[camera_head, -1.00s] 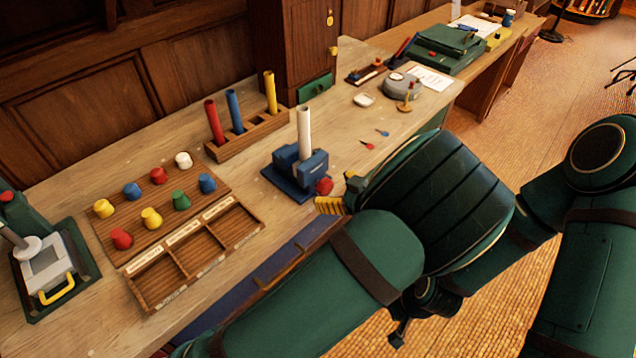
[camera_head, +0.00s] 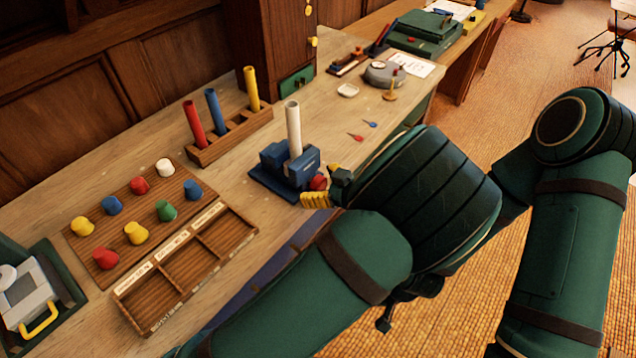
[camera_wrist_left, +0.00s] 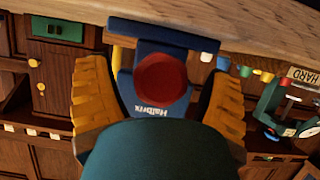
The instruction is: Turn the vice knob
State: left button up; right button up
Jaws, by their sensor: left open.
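The blue vice (camera_head: 290,168) stands near the front edge of the wooden bench and holds an upright white tube (camera_head: 293,128). Its red knob (camera_head: 318,183) faces the front edge. In the left wrist view the red knob (camera_wrist_left: 161,80) lies between the two open yellow fingers (camera_wrist_left: 160,98), with a gap on each side. The vice body (camera_wrist_left: 158,104) shows behind the knob. My right gripper cannot be made out.
A rack (camera_head: 230,137) with red, blue and yellow tubes stands behind the vice. A peg board (camera_head: 120,225) with coloured knobs and a divided tray (camera_head: 190,262) lie to the left. Small darts (camera_head: 357,137) lie to the right.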

pick_arm(q)
jog(key=c, duration=1.2)
jog(key=shift+n, duration=0.3)
jog(key=shift+n+t+h+b, duration=0.4)
jog(key=shift+n+t+b, duration=0.2)
jog(key=shift+n, duration=0.1)
jog(key=shift+a+n+t+h+b, duration=0.1)
jog(key=shift+n+t+h+b, duration=0.2)
jog(key=shift+n+t+b, duration=0.95)
jog(key=shift+n+g+b, duration=0.25)
jog(key=shift+g+b, duration=0.05)
jog(key=shift+g, duration=0.05)
jog(key=o, duration=1.2)
